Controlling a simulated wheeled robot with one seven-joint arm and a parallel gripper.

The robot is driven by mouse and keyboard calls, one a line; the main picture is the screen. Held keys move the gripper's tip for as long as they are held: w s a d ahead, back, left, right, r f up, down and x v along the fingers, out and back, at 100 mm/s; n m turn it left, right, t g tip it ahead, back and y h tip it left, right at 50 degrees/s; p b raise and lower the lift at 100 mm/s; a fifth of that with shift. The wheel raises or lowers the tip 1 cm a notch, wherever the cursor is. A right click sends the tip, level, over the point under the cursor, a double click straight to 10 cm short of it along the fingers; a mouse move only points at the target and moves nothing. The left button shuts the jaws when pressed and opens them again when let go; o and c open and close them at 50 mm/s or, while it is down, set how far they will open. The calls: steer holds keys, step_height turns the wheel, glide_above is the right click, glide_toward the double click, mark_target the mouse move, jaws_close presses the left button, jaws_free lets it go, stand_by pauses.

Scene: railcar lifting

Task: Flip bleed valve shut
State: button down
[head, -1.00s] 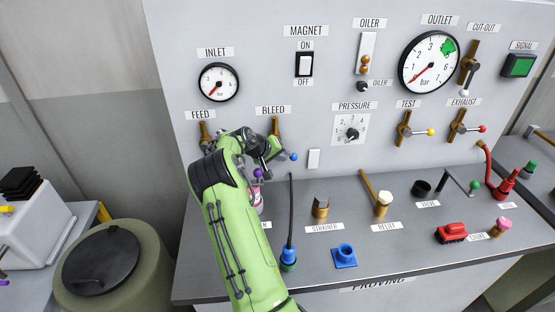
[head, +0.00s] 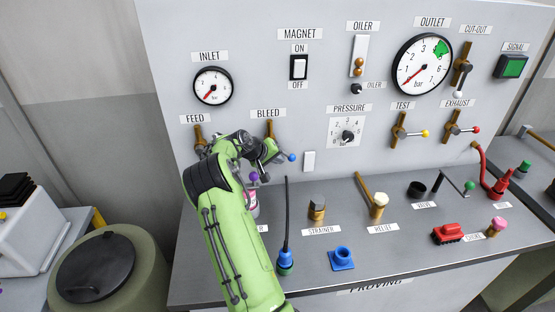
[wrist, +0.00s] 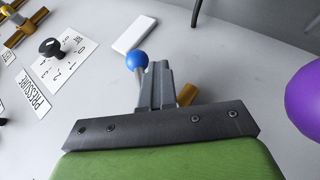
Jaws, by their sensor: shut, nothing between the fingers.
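The bleed valve (head: 269,130) is a brass fitting under the BLEED label. Its lever ends in a blue ball (head: 291,157) and points right and slightly down in the head view. My gripper (head: 276,155) is shut and empty beside this lever. In the wrist view, the closed fingers (wrist: 158,82) stand right next to the lever and its blue ball (wrist: 137,61); I cannot tell whether they touch. The brass valve body (wrist: 188,94) shows just right of the fingers. My arm hides part of the valve's surroundings in the head view.
A white blank plate (head: 309,161) is to the right. A black hose (head: 287,215) rises from the bench below. The pressure knob (head: 347,137) is further right.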

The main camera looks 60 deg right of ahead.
steer(key=shift+s+d+r+g+h, duration=0.25)
steer(key=shift+g+h, duration=0.15)
steer(key=shift+h, duration=0.1)
stand_by(0.9)
steer(key=shift+s+d+r, duration=0.45)
steer(key=shift+s+r, duration=0.05)
steer(key=shift+r, duration=0.15)
stand_by(2.9)
steer(key=shift+a, duration=0.1)
stand_by(0.4)
steer(key=v, duration=1.5)
steer(key=shift+a+r+b, duration=0.2)
steer(key=shift+b, duration=0.1)
steer(key=shift+w, duration=0.15)
steer(key=s+a+r+n+t+y, duration=0.1)
steer(key=s+a+r+t+y, duration=0.15)
steer(key=a, duration=0.65)
steer(key=s+a+r+n+t+y, duration=0.1)
steer(key=s+a+n+t+y, duration=0.15)
steer(key=a, duration=0.65)
steer(key=s+a+r+n+t+y, duration=0.1)
steer(key=s+a+t+y, duration=0.2)
steer(key=a, duration=0.6)
steer(key=s+a+f+n+y, duration=0.1)
steer(key=s+a+n+y, duration=0.1)
steer(key=s+a, duration=1)
steer(key=shift+s+f+n+y, duration=0.25)
steer(key=shift+f+n+y, duration=0.1)
steer(key=shift+n, duration=0.3)
